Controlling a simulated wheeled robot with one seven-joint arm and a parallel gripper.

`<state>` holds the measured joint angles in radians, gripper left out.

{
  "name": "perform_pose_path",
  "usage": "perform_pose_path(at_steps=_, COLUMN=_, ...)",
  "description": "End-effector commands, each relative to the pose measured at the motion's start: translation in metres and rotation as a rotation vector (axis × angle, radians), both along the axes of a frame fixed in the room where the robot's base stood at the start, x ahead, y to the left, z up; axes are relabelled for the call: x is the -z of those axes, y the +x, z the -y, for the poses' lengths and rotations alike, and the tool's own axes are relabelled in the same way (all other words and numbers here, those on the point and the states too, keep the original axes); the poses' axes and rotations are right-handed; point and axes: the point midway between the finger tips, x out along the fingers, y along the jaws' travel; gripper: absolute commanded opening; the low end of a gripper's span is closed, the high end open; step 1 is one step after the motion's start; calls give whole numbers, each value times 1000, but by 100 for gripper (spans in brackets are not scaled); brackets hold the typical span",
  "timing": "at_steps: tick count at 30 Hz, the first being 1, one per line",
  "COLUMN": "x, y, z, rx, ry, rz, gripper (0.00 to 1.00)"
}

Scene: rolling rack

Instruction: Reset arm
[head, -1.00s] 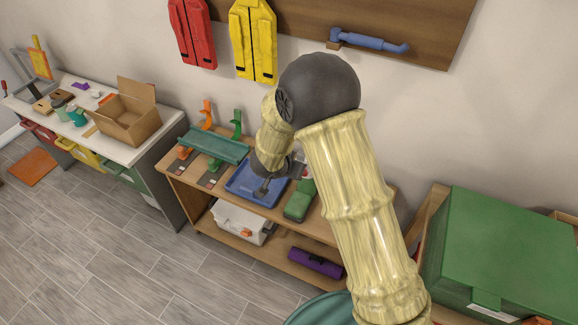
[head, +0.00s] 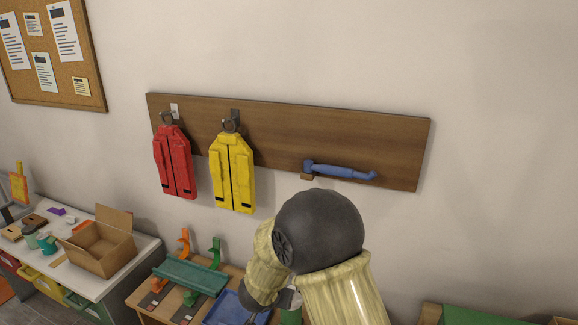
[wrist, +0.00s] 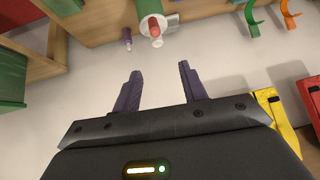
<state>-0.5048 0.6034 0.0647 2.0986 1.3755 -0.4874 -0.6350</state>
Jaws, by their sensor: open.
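My gripper (wrist: 160,86) shows in the wrist view with its two dark purple fingers spread apart and nothing between them. Pale wall lies beyond the fingers. In the head view my arm rises from the bottom edge, bends at a dark round joint and drops toward the blue tray (head: 222,310) on the wooden rack. The fingers cannot be made out in the head view.
A red vest (head: 174,165) and a yellow vest (head: 232,175) hang from a wooden wall board (head: 290,140), beside a blue tool (head: 340,171). An open cardboard box (head: 105,250) stands on the white table at left. A green box (head: 480,315) shows at lower right.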

Motion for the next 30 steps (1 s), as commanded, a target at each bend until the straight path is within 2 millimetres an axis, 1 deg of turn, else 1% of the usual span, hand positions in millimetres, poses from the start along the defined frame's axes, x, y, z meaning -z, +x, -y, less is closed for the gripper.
perform_pose_path(at_steps=1, x=-11, y=1, z=10, rx=-22, ry=25, rz=5, gripper=43)
perform_pose_path(at_steps=5, x=-33, y=-6, z=31, rx=-102, ry=80, rz=-9, gripper=43)
perform_pose_path(at_steps=8, x=-47, y=-19, z=49, rx=-159, ry=107, rz=-38, gripper=43)
perform_pose_path(at_steps=10, x=-54, y=-32, z=63, rx=-193, ry=120, rz=-68, gripper=43)
perform_pose_path(at_steps=14, x=-65, y=-63, z=92, rx=-247, ry=124, rz=-141, gripper=43)
perform_pose_path(at_steps=17, x=-70, y=-92, z=117, rx=-274, ry=110, rz=-208, gripper=43)
perform_pose_path(at_steps=20, x=-73, y=-126, z=143, rx=-288, ry=84, rz=-286, gripper=43)
perform_pose_path(at_steps=21, x=-74, y=-140, z=154, rx=-290, ry=71, rz=-318, gripper=43)
perform_pose_path(at_steps=24, x=-76, y=-170, z=177, rx=-290, ry=35, rz=-390, gripper=43)
perform_pose_path(at_steps=27, x=-76, y=-189, z=191, rx=-287, ry=8, rz=-438, gripper=43)
perform_pose_path(at_steps=30, x=-76, y=-196, z=196, rx=-286, ry=-3, rz=-457, gripper=43)
